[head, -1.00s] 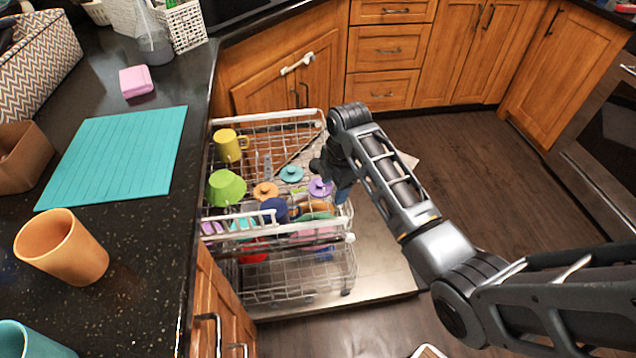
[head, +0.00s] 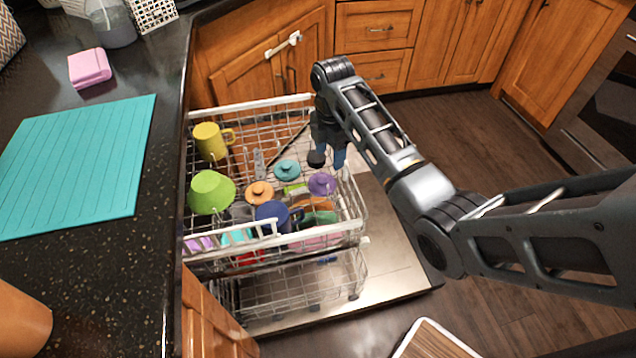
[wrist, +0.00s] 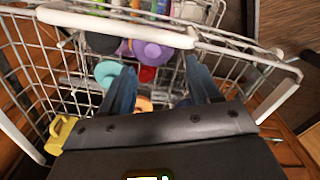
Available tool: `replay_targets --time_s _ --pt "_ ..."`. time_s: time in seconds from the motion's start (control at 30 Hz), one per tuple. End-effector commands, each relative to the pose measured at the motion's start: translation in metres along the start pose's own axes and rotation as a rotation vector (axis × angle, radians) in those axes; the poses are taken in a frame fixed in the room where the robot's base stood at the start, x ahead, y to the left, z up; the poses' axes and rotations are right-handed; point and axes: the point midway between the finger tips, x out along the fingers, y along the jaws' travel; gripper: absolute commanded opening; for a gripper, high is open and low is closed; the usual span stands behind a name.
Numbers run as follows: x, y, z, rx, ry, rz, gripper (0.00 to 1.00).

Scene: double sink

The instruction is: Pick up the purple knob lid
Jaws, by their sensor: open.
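The purple knob lid (head: 322,184) lies in the upper dishwasher rack, toward its right side, with its knob up. My gripper (head: 330,160) hangs over the right part of the rack, just behind the lid in the head view. In the wrist view the purple lid (wrist: 152,52) shows ahead of and between the two blue fingers, and my gripper (wrist: 157,70) is open with nothing between the fingers. A teal knob lid (head: 287,170) and an orange knob lid (head: 260,193) lie to the left of the purple one.
The wire upper rack (head: 255,104) also holds a yellow mug (head: 210,142), a green bowl (head: 211,193) and a dark blue mug (head: 271,213). Its rails and wires surround the lids. A black counter (head: 110,275) with a teal mat (head: 75,165) stands at left. Open floor lies to the right.

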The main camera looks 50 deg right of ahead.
Motion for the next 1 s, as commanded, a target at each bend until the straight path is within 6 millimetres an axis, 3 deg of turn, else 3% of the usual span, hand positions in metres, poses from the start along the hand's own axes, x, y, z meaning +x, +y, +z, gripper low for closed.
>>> replay_targets --time_s 0.03,0.37,0.83,1.0 --pt "0.009 0.0 0.0 0.0 0.0 0.0 0.62" --pt "0.027 0.0 0.0 0.0 0.0 -0.002 0.62" --pt "0.083 0.004 -0.012 0.0 0.0 -0.003 0.62" --pt "0.093 0.004 -0.012 0.0 0.0 -0.001 0.62"
